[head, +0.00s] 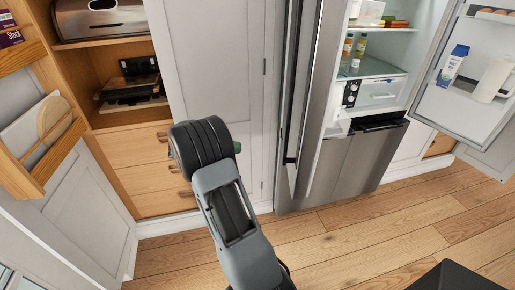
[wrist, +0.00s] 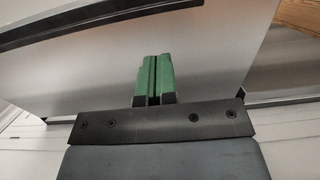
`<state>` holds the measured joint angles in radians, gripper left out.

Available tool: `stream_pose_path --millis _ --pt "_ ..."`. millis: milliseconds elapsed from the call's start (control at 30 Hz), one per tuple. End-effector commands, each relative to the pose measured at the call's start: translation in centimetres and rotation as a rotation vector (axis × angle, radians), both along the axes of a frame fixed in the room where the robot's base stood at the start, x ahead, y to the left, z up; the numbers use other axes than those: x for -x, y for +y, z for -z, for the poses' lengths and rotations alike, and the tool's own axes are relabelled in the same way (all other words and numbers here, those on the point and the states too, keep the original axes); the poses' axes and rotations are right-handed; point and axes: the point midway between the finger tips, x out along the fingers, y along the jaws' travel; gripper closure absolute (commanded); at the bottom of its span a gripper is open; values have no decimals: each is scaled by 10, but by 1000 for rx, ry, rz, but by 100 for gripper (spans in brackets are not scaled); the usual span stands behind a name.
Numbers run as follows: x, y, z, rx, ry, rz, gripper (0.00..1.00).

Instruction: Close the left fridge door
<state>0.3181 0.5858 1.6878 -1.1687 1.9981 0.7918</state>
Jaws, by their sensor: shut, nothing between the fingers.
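The left fridge door (head: 322,75) is a tall steel panel with a long dark handle (head: 292,95), seen at a steep angle in the head view. It stands partly open, with the lit fridge interior (head: 378,65) showing to its right. My gripper (head: 237,147) is left of the door, mostly hidden behind my arm; only a bit of green shows. In the wrist view its green fingers (wrist: 155,78) are together and empty, in front of a brushed steel surface with a dark bar (wrist: 105,22) across the top. I cannot tell whether they touch it.
The right fridge door (head: 440,100) is wide open, with a carton and a jug on its shelf. A steel drawer (head: 345,168) is below. A tall grey cabinet door (head: 215,60) and an open wooden cupboard (head: 75,75) stand left. The wooden floor (head: 350,240) in front is clear.

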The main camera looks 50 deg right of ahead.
Motion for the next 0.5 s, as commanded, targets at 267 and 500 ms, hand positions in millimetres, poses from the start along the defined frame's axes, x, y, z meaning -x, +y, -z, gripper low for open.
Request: stream_pose_path --millis 267,500 --pt "37 -29 -2 4 5 5 100" --pt "71 -57 -2 3 4 5 100"
